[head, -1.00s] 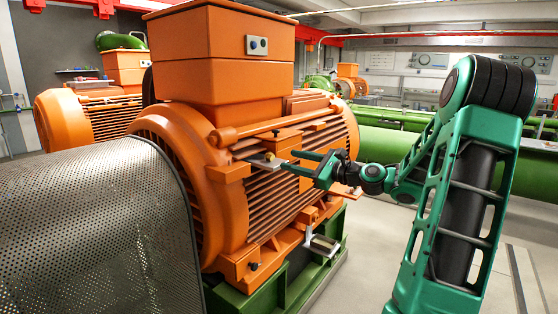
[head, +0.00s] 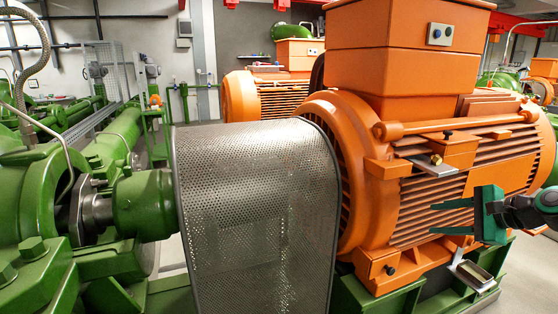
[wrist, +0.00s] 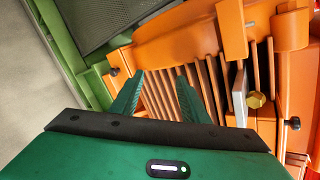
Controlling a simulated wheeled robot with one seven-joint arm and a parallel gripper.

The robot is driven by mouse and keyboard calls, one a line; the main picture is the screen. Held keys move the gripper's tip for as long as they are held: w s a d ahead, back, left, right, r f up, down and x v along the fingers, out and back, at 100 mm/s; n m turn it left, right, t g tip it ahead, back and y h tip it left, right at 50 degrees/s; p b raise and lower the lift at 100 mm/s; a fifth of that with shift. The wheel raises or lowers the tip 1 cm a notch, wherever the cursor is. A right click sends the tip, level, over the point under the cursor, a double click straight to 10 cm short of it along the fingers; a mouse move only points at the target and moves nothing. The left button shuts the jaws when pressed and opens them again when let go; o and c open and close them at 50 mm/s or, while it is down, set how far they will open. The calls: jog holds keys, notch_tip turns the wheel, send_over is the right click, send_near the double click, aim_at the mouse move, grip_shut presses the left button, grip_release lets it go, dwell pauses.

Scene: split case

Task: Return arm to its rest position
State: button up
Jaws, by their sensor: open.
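My gripper (head: 440,217) is at the right of the head view, with its green fingers apart and nothing between them. The fingers point left, in front of the orange motor's ribbed side (head: 440,205). In the wrist view, my gripper (wrist: 160,82) also shows open and empty, facing the motor's fins (wrist: 205,85). I cannot tell how far the tips are from the fins. Most of my arm is out of the head view; only a dark wrist part shows at the right edge.
A grey plate (head: 450,170) with a brass-coloured piece (head: 436,160) sits above my gripper on the motor. A metal bracket (head: 474,272) is below it. A perforated guard (head: 255,220) and green pump (head: 150,205) stand left. Pale floor (wrist: 28,85) shows clear in the wrist view.

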jog(key=s+a+f+n+g+h, duration=0.1)
jog(key=s+n+g, duration=0.4)
jog(key=s, duration=1.1)
jog(key=s+a+f+n+g+h, duration=0.2)
jog(key=s+n+g+h, duration=0.2)
jog(key=s, duration=1.2)
jog(key=n+g, duration=0.1)
jog(key=n, duration=0.2)
jog(key=shift+f+n, duration=0.3)
jog(key=shift+f, duration=0.05)
jog(key=shift+a, duration=0.1)
jog(key=shift+w+f, duration=0.25)
jog(key=shift+w, duration=0.3)
